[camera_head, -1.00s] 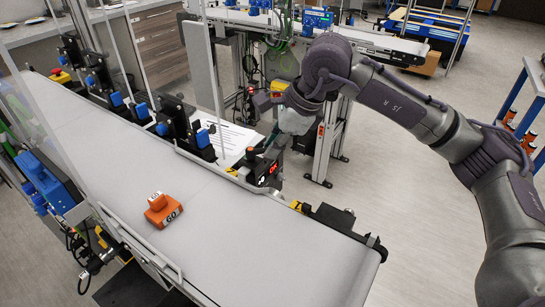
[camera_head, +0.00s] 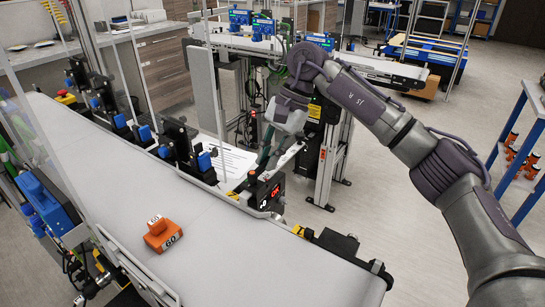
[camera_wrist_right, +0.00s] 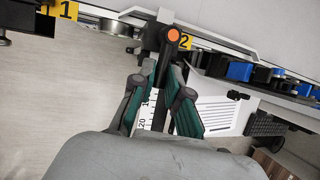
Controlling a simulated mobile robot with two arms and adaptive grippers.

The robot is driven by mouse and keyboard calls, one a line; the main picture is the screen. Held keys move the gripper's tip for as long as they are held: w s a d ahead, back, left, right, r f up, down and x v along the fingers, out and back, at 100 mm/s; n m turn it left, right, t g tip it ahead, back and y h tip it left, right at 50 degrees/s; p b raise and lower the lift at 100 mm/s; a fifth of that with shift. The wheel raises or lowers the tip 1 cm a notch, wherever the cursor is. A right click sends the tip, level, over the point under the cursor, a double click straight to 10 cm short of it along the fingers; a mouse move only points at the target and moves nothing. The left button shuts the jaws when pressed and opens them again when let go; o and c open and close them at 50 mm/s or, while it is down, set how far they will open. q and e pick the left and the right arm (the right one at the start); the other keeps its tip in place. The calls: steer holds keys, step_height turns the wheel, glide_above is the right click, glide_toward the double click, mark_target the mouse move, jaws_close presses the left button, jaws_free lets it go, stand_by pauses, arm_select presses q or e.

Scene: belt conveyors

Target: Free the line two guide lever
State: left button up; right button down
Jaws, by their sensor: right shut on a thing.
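The line two guide lever (camera_wrist_right: 174,36) is a dark bar with an orange round end, beside a yellow "2" tag (camera_wrist_right: 185,42) in the right wrist view. My right gripper (camera_wrist_right: 167,68) has its teal fingers on both sides of the lever's dark shaft and is shut on it. A white scale strip (camera_wrist_right: 145,115) with numbers shows between the fingers. The lever is mostly hidden there. My left gripper is not in view.
A yellow "1" tag (camera_wrist_right: 66,9) shows in the wrist view.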

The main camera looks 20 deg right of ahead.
steer(key=shift+w+a+r+n+g, duration=0.15)
steer(key=shift+w+n+g, duration=0.1)
steer(key=shift+n, duration=0.35)
steer(key=shift+w+a+f+n+g, duration=0.15)
steer(key=shift+n+g, duration=0.1)
steer(key=shift+n, duration=0.35)
steer(key=c, duration=1.2)
jaws_free()
steer(key=shift+o, duration=0.2)
steer(key=shift+w+r, duration=0.1)
steer(key=shift+r, duration=0.15)
steer(key=v, duration=1.1)
steer(key=shift+r, duration=0.35)
